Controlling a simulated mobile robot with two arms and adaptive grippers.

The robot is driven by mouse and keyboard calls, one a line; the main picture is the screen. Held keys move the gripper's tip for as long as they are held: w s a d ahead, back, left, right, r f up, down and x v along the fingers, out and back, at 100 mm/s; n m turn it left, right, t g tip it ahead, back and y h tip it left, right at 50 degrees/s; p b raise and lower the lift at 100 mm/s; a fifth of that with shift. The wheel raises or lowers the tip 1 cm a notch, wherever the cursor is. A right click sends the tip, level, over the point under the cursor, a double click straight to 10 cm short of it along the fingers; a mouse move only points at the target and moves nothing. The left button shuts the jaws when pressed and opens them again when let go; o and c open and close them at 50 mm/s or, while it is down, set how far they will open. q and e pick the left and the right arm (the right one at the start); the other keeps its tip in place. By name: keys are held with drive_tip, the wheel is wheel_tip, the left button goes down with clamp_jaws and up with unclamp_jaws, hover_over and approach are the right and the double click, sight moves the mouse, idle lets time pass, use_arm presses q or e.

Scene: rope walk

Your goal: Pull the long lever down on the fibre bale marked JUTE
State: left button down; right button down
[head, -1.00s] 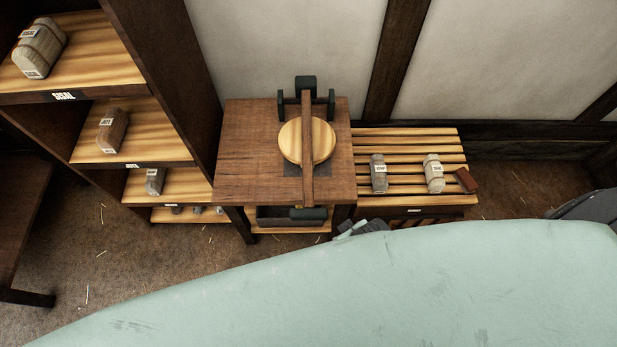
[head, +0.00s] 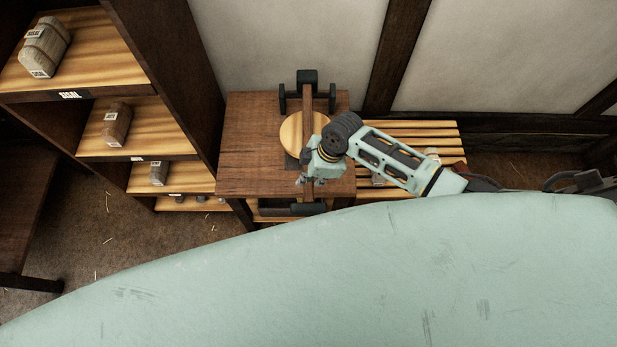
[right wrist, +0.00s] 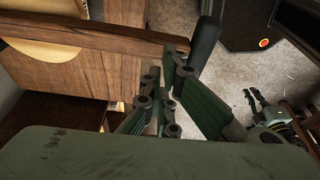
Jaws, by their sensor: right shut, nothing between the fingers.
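The long lever (head: 306,105) is a dark wooden bar lying over a round pale wooden disc (head: 291,135) on the brown table. Its dark grip (head: 308,209) is at the near end. My right gripper (head: 301,181) is shut and empty, close to the lever near that end and partly covering it. In the right wrist view the lever (right wrist: 110,37) and its grip (right wrist: 204,44) lie just beyond the fingers (right wrist: 174,65); contact is unclear. No JUTE marking is readable, and no bale shows under the disc. My left gripper (right wrist: 256,99) seems to show at right in the wrist view, its jaws unclear.
A shelf unit (head: 178,60) with labelled bales stands left of the table (head: 245,150); its top shelf reads SISAL. A slatted bench (head: 410,127) is at the right, partly behind my right arm. Pale wall stands behind. Open floor (head: 130,240) lies at the near left.

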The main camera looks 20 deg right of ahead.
drive_tip(key=w+d, duration=0.1)
drive_tip(key=w+d+r+n, duration=0.1)
drive_tip(key=shift+w+d+r+n, duration=0.1)
drive_tip(key=shift+w+d+n, duration=0.15)
drive_tip(key=shift+d+n, duration=0.05)
drive_tip(key=b+x, duration=0.6)
drive_tip(key=x, duration=0.1)
drive_tip(key=shift+s, duration=0.2)
idle(0.3)
